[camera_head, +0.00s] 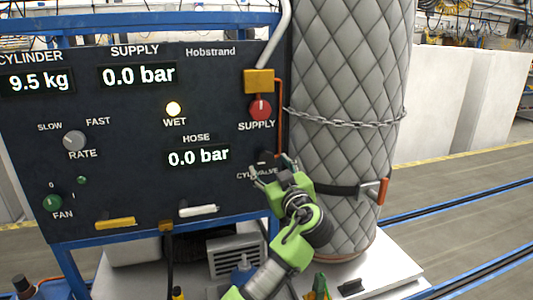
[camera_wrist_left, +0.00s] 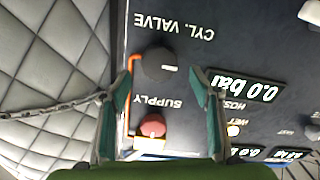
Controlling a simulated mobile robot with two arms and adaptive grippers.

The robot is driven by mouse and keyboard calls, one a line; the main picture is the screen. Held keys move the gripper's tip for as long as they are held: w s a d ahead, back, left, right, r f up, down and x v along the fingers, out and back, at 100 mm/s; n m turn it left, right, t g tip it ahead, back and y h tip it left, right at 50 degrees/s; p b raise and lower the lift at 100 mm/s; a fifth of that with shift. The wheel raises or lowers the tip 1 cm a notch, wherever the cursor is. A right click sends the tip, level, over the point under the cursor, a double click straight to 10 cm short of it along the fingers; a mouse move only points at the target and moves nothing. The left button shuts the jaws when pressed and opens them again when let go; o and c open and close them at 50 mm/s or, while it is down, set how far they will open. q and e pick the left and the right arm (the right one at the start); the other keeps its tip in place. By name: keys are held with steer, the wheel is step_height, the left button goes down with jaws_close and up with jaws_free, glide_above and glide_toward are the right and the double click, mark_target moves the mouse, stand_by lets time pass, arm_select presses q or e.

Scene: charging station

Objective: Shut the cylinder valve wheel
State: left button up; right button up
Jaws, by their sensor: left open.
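The cylinder valve wheel (camera_head: 265,157) is a dark round knob low on the right side of the black panel, largely hidden behind my gripper in the head view. In the left wrist view the wheel (camera_wrist_left: 158,65) shows whole, with a small white mark on its face, beside the upside-down CYL. VALVE label. My left gripper (camera_head: 271,170) is open in front of it. In the wrist view the fingertips (camera_wrist_left: 166,80) are spread to either side and just below the wheel, with nothing between them; contact cannot be told.
A red supply knob (camera_head: 261,107) sits above the wheel, beside an orange pipe (camera_head: 279,120). A quilted grey cylinder (camera_head: 345,140) with a chain (camera_head: 350,122) and a strap (camera_head: 335,190) stands close on the right. The panel (camera_head: 110,165) reads 9.5 kg, 0.0 bar and 0.0 bar.

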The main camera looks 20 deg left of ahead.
mark_target(266, 161)
arm_select(q)
steer(key=shift+p+x, duration=0.65)
steer(key=shift+x, duration=1.35)
steer(key=c, duration=1.1)
